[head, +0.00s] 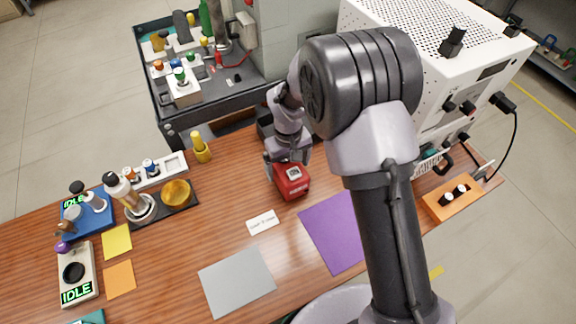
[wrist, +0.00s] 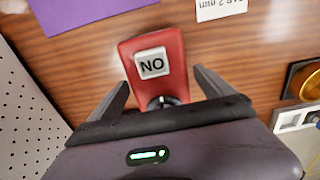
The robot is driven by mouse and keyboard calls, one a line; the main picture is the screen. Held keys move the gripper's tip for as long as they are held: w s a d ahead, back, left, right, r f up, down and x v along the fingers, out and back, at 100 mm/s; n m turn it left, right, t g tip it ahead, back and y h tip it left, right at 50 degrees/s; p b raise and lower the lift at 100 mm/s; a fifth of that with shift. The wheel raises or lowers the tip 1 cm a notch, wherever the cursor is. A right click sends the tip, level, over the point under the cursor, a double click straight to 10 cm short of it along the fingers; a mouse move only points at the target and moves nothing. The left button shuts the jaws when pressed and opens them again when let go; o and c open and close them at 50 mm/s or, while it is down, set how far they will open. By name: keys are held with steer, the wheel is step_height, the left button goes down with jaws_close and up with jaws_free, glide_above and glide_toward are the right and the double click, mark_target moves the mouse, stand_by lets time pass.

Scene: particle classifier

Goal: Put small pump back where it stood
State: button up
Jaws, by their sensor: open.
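A small red box, seemingly the small pump (head: 292,181), stands on the wooden table near its far edge, with a white label or display on top. In the wrist view the red pump (wrist: 172,83) lies between my two fingers, and its white panel appears to read "NO" from this side. My gripper (head: 287,162) is open, with one finger (wrist: 113,100) to the left of the pump and the other (wrist: 211,83) to the right. A gap shows on both sides. The pump's near end and a dark round part are partly hidden by my gripper's body.
A white card (head: 262,222), a purple mat (head: 332,230) and a grey mat (head: 237,282) lie in front of the pump. A yellow bottle (head: 201,150) and a dark tray with a gold bowl (head: 176,193) stand left. A white perforated machine (head: 430,60) stands right.

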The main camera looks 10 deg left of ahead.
step_height(320, 180, up, 11)
steer(key=p, duration=0.4)
step_height(320, 180, up, 10)
steer(key=m+t, duration=0.1)
steer(key=m, duration=0.2)
glide_above(288, 165)
steer(key=s+d, duration=0.2)
steer(key=d, duration=0.3)
steer(key=s+d+r+m+t+y, duration=0.25)
steer(key=s+d+r+m, duration=0.25)
steer(key=s+d+r, duration=0.6)
steer(key=s+d+r+m+t, duration=0.1)
steer(key=s+d+m+t, duration=0.1)
steer(key=s, duration=0.6)
steer(key=shift+s+d+r+m, duration=0.15)
steer(key=shift+d+m, duration=0.25)
steer(key=shift+m, duration=0.5)
steer(key=shift+h, duration=0.25)
steer(key=shift+f+b, duration=0.75)
